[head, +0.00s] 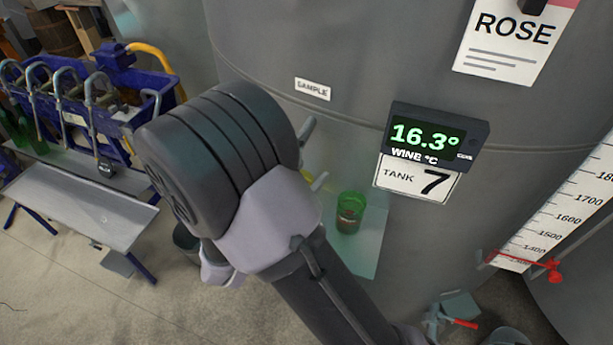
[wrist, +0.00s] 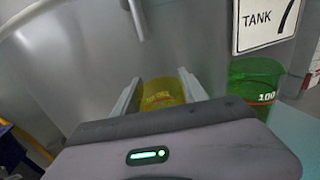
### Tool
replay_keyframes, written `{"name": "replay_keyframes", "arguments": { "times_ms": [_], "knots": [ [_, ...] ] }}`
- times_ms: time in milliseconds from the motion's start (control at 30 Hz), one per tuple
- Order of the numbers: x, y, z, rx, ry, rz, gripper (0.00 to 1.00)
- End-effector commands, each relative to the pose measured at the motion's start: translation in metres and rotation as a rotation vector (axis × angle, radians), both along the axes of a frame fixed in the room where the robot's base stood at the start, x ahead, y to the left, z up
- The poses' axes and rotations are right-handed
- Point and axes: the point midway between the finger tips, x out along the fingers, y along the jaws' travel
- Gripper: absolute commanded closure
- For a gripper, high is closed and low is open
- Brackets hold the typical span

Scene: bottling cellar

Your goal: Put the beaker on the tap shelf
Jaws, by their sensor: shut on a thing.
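My gripper (wrist: 158,84) is shut on a yellow see-through beaker (wrist: 162,95) with faint print, its two fingers on either side of it. The beaker is in front of the grey tank wall; its lower part is hidden by my gripper body. In the head view my arm hides most of the gripper and the held beaker. The tap shelf (head: 366,258), a pale plate against the tank, shows right of my arm; it also shows in the wrist view (wrist: 299,131). I cannot tell whether the held beaker touches anything.
A green beaker (head: 350,213) stands on the shelf, right of the held one in the wrist view (wrist: 255,82). A grey tap (head: 307,130) juts from the tank (head: 330,50) below the SAMPLE label. A blue filling machine (head: 120,95) with green bottles stands left.

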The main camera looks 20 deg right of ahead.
Motion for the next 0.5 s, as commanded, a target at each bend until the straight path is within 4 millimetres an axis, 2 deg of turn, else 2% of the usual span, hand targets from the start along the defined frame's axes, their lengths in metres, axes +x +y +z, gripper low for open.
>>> {"name": "replay_keyframes", "arguments": {
  "times_ms": [133,167,267,500],
  "knots": [
    [-0.0001,0.0001,-0.0037,-0.001,0.001,0.0,0.96],
    [-0.0001,0.0001,-0.0039,-0.001,0.001,0.0,0.48],
    [0.0,0.0002,-0.0031,0.0,0.0,0.0,0.28],
    [0.0,0.0002,-0.0029,0.0,0.0,0.0,0.28]
  ]
}}
